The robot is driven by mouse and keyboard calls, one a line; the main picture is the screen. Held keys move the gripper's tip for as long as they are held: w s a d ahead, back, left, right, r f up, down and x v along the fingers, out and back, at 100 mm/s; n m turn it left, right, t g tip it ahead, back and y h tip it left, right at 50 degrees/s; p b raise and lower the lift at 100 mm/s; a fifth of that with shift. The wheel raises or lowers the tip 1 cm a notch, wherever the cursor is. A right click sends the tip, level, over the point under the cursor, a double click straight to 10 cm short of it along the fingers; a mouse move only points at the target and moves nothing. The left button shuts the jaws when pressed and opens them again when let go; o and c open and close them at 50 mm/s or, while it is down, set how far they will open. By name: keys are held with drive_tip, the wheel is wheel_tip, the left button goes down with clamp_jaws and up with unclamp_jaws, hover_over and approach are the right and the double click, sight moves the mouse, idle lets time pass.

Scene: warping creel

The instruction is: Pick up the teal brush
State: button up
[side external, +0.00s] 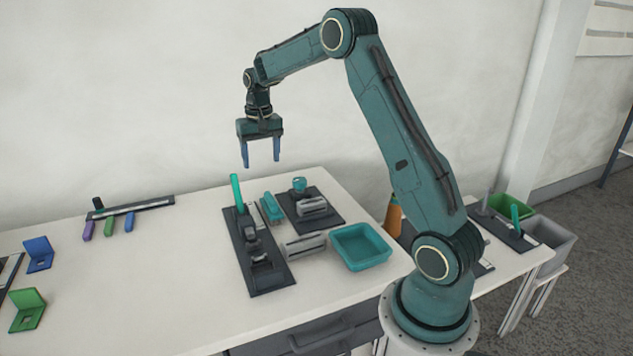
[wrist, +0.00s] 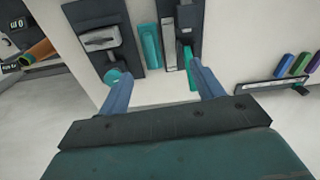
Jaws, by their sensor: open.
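The teal brush (side external: 271,208), which looks like a long teal block, lies on the white table between two dark boards. In the wrist view the teal brush (wrist: 150,46) shows beyond the fingertips, near the top middle. My gripper (side external: 262,163) is open and empty, in the air above the back of the table and clear of the brush. Its two blue fingers show wide apart in the wrist view (wrist: 161,70), with nothing between them. The brush's underside is hidden.
An upright teal rod (side external: 237,191) stands on the dark board (side external: 270,283) left of the brush. Another dark board (side external: 327,217) with grey and teal parts lies to the right. A teal tray (side external: 360,247) sits nearer the front.

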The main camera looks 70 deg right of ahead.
drive_tip(key=m, duration=0.1)
hover_over(271, 198)
wheel_tip(271, 198, down, 5)
drive_tip(key=shift+g, duration=0.3)
drive_tip(key=shift+w+f, duration=0.15)
drive_tip(key=shift+f, duration=4.15)
drive_tip(key=shift+d+f, duration=0.1)
drive_tip(key=shift+f, duration=2.45)
drive_tip(key=shift+c, duration=0.3)
drive_tip(key=c, duration=1)
